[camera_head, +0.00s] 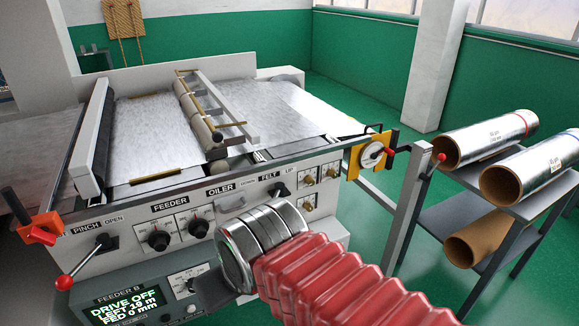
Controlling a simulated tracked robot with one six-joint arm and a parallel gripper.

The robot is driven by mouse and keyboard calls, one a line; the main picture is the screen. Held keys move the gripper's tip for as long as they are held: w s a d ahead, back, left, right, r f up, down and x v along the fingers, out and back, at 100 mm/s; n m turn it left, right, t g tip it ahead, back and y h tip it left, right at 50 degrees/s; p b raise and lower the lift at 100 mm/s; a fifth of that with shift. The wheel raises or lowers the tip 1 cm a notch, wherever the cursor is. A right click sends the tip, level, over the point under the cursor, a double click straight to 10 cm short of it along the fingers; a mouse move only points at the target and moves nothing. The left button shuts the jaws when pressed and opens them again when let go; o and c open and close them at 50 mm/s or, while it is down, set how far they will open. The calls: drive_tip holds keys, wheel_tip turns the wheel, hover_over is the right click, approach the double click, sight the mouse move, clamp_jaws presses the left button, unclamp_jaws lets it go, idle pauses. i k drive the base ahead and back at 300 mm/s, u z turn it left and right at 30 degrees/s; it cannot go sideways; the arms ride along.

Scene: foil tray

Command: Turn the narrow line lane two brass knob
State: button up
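Small brass knobs sit on pale plates at the right end of the machine's front panel. One brass knob (309,180) is at the upper left and another brass knob (333,171) is to its right. A lower brass knob (308,204) is under the upper left one. Their labels are too small to read, so I cannot tell which is narrow line lane two. My red bellows arm with metal rings crosses the lower middle, in front of the panel and below and left of these knobs. My gripper's fingers do not show.
The panel has black feeder knobs (160,240), a red-tipped lever (79,266) and a display (124,306) reading "DRIVE OFF". A yellow dial unit (366,154) with a crank stands right of the brass knobs. Foil rolls (486,139) lie on a rack at the right.

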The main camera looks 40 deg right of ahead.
sight(331, 172)
drive_tip(key=u, duration=0.05)
drive_tip(key=i, duration=0.95)
drive_tip(key=u, duration=0.05)
